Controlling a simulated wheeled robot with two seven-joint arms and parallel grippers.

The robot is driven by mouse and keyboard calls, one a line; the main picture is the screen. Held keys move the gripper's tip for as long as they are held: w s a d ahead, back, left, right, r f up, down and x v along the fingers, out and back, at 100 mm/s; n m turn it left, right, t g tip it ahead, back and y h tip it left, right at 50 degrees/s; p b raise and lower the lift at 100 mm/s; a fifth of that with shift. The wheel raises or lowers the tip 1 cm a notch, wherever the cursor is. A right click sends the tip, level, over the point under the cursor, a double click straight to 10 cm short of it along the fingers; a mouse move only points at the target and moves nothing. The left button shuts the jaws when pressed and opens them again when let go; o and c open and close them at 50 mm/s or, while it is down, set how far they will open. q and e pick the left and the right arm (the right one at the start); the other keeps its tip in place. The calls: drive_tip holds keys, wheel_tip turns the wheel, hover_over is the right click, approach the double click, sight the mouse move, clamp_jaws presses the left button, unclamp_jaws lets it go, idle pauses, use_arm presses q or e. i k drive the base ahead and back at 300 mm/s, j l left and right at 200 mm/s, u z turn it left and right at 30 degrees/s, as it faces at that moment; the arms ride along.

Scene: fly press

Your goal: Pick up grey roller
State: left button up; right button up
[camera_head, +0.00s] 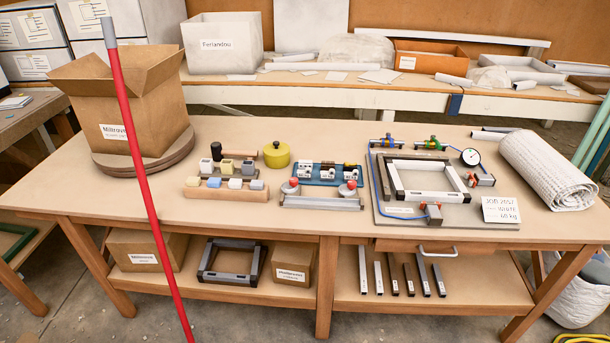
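No object is plainly a grey roller. A long grey bar (322,203) lies near the table's front edge, with grey round pieces (346,190) topped by red knobs at its ends. A black upright knob or handle (216,151) stands further left, beside a brown cylindrical handle (238,153). A thick off-white textured roll (547,171) lies at the table's right end. Neither of my grippers shows in the head view.
A red pole (139,180) crosses the view at left in front of the table (150,198). A cardboard box (120,105) stands on a round board. A yellow round tin (276,154), a blue tray (327,181) and a framed fixture with a gauge (470,157) occupy the tabletop.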

sight(306, 174)
drive_tip(key=i, duration=0.9)
drive_tip(key=l+z, duration=0.05)
drive_tip(key=l, duration=0.05)
